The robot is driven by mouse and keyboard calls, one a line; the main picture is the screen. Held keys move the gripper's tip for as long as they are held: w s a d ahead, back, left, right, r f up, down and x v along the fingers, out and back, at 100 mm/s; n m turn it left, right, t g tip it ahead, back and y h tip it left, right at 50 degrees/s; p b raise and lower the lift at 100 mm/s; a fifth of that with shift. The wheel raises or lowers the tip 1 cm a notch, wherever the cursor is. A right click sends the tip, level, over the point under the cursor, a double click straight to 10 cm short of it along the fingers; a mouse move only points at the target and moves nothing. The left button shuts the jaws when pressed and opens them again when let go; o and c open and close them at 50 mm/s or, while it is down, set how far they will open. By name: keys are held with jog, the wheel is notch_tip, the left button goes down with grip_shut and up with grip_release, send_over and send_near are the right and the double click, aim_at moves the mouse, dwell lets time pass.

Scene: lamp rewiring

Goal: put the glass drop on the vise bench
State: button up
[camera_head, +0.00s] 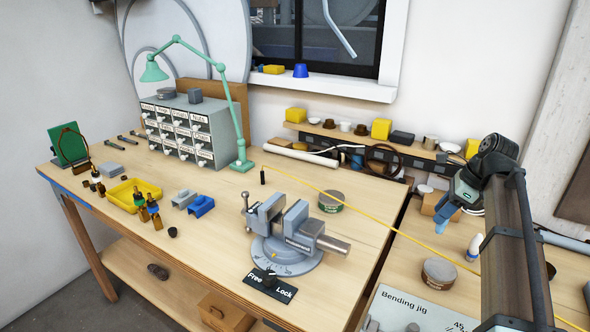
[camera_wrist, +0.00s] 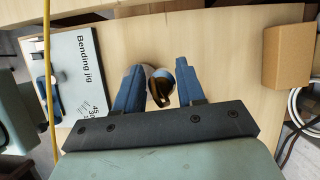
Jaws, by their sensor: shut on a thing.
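My gripper (camera_head: 447,212), with blue fingers, hangs over the right-hand bench at the right of the head view. In the wrist view my gripper (camera_wrist: 160,85) has its fingers closed around a small, shiny, brown and clear piece (camera_wrist: 160,90), which looks like the glass drop. Its outline is hard to separate from what lies below it. The vise bench (camera_head: 195,240) is the wooden bench at left and centre. It carries a grey vise (camera_head: 285,235), to the left of my gripper.
A yellow cable (camera_head: 375,208) crosses from the vise bench to the right-hand bench. On the vise bench stand a green lamp (camera_head: 240,125), a drawer cabinet (camera_head: 188,130), a yellow tray (camera_head: 122,192) and small bottles. Bare wood lies left of the vise. The bending jig (camera_head: 410,312) is at lower right.

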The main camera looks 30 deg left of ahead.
jog(key=s+a+r+n+g, duration=0.1)
jog(key=s+a+n, duration=0.2)
jog(key=a, duration=1.8)
jog(key=s+a+r+n+g, duration=0.1)
jog(key=s+a+n, duration=0.2)
jog(key=a, duration=1.8)
jog(key=r+m, duration=0.2)
send_over(208, 243)
jog(key=shift+t, duration=0.3)
jog(key=shift+d+f, duration=0.1)
jog(key=shift+f, duration=4.6)
jog(key=shift+f, duration=0.1)
jog(key=o, duration=1)
jog(key=shift+o, duration=0.2)
